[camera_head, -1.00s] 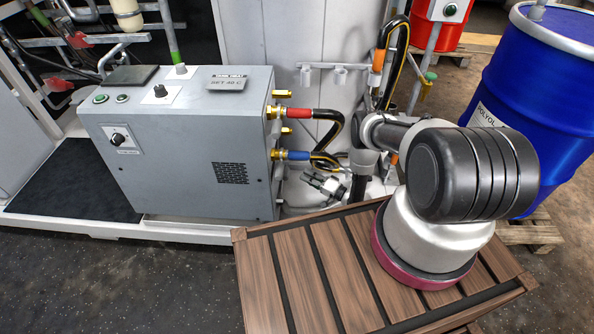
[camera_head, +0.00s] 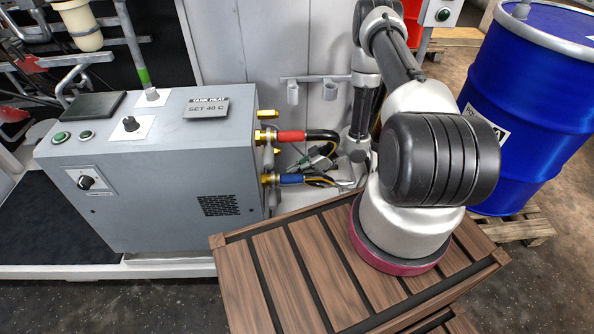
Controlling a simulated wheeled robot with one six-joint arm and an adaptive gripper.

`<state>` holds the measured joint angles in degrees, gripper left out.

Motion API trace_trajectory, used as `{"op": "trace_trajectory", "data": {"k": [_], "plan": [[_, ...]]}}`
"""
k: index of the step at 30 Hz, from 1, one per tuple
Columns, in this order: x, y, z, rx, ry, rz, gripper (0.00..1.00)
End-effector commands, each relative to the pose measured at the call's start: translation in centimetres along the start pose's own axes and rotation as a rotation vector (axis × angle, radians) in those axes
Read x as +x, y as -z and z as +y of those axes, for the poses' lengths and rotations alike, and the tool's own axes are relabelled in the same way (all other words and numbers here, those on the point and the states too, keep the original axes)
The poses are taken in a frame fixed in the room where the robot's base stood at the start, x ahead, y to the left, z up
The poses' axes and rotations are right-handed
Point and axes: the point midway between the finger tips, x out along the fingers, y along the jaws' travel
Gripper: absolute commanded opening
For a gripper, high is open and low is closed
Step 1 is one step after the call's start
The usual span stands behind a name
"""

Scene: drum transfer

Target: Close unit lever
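The grey unit (camera_head: 160,180) stands at the left, with knobs and buttons on its top and front. Brass fittings (camera_head: 266,136) stick out of its right side, one with a red-sleeved hose (camera_head: 291,136) and one with a blue-sleeved hose (camera_head: 290,179). A small pale upright piece (camera_head: 268,157) shows between these fittings; I cannot tell if it is the lever. My gripper (camera_head: 312,162) is right of the fittings, low behind the hoses and partly hidden by them. It seems apart from the unit, and its finger opening is too small to make out.
My arm rises above a slatted wooden platform (camera_head: 290,265) in front. A blue drum (camera_head: 530,100) stands on a pallet (camera_head: 520,228) at the right. A rail with grey holders (camera_head: 293,92) is on the panel behind. Hoses crowd the gap beside the unit.

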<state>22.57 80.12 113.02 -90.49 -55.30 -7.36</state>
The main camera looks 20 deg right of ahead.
Motion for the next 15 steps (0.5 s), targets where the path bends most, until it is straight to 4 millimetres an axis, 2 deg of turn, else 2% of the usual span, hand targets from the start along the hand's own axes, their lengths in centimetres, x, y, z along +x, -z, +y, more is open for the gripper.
{"op": "trace_trajectory", "data": {"k": [3,8,15], "plan": [[2.9,0.0,-0.1,-0.002,0.004,0.001,0.0],[6.2,0.0,-0.1,-0.001,0.004,0.0,0.0],[8.4,-2.2,0.0,0.002,0.0,0.002,0.0]]}}
